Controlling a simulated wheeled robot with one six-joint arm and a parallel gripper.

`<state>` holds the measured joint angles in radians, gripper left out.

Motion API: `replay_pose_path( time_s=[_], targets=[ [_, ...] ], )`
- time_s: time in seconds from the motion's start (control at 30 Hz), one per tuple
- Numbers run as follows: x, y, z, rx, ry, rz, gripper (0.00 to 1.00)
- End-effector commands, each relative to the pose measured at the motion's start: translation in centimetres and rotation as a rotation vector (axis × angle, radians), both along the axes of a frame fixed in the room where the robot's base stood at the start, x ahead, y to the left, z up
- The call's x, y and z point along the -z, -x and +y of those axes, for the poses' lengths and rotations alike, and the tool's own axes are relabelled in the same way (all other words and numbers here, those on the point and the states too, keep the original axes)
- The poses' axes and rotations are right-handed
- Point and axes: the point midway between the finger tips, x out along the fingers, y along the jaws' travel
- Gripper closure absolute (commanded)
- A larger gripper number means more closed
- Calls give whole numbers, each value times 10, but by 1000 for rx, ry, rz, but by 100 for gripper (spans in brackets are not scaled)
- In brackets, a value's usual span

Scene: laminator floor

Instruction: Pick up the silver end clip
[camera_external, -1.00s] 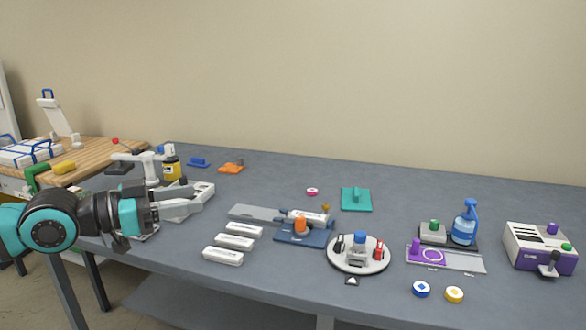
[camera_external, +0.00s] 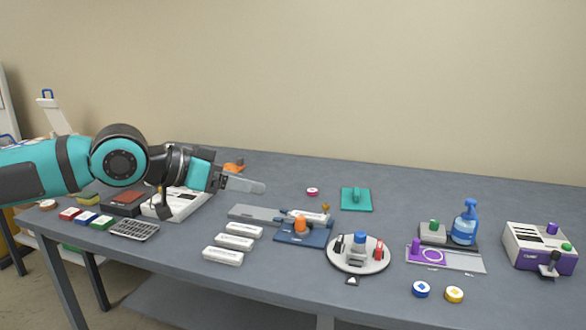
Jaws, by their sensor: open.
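A small silver and dark clip-like piece (camera_external: 352,281) lies near the table's front edge, just in front of the round white tray (camera_external: 340,265). It is too small to make out fully, but it looks like the silver end clip. My gripper (camera_external: 258,187) is open and points right, above the table behind the white bars. It is well to the left of and behind the clip, and nothing shows between its fingers.
The round tray holds a blue-topped grey piece (camera_external: 358,250) and a red piece (camera_external: 379,250). A blue base with an orange knob (camera_external: 301,226) and several white bars (camera_external: 234,243) stand left.

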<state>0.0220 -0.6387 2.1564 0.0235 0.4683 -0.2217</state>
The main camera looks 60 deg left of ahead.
Motion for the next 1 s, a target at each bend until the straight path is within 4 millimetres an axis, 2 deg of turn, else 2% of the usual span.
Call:
replay_pose_path(
  time_s=[0.03, 0.43, 1.0],
  targets=[
    [0, -14, -1, -7, 17, 40, 27],
    [7, -102, -9, -114, 147, 363, 27],
    [44, -217, -24, -369, 260, 801, 27]
  ],
)
